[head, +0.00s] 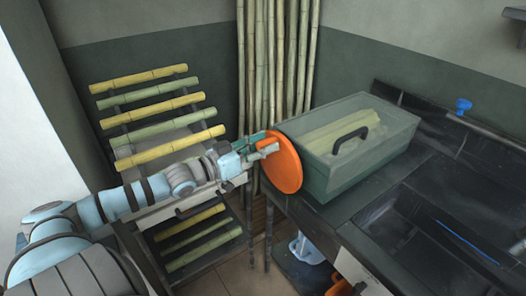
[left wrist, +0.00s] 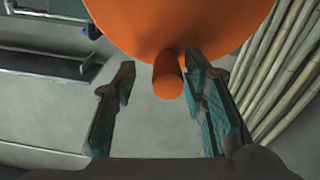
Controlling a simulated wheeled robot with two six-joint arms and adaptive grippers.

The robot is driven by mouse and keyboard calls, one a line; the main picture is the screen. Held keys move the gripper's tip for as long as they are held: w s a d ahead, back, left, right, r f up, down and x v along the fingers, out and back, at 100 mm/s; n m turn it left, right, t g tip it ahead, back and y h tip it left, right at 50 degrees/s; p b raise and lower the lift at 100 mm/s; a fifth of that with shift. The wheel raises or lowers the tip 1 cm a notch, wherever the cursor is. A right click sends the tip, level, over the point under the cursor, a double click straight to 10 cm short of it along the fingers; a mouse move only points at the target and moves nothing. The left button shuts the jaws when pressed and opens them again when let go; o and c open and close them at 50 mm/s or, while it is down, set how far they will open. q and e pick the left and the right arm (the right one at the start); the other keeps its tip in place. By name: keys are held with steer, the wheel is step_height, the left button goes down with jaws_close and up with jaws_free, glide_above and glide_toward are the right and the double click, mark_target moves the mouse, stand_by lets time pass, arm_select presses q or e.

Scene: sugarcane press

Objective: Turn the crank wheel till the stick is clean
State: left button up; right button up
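The orange crank wheel (head: 283,170) is upright on the left end of a green press box (head: 345,180). Its short orange handle (left wrist: 168,82) sticks out toward my left gripper (head: 265,143). In the left wrist view the gripper (left wrist: 160,78) is open, with the handle between its fingertips. The handle is nearer the right finger; I cannot tell whether they touch. Pale yellow-green cane (head: 335,132) shows through the clear top of the box. I cannot tell how clean it is. My right gripper is not in view.
A rack at the left holds several yellow and green canes (head: 150,77). Tall canes (head: 270,60) stand in the corner behind the wheel. The box stands on a dark counter (head: 350,222) with a sink and a blue tap (head: 463,105) at right.

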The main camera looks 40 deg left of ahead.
arm_select(q)
steer(key=shift+w+f, duration=0.15)
steer(key=shift+w, duration=0.2)
steer(key=shift+c, duration=0.7)
steer(key=shift+w+f, duration=0.1)
steer(key=shift+w, duration=0.15)
jaws_close()
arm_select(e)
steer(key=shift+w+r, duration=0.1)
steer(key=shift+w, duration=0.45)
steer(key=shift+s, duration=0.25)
arm_select(q)
steer(key=shift+p, duration=0.3)
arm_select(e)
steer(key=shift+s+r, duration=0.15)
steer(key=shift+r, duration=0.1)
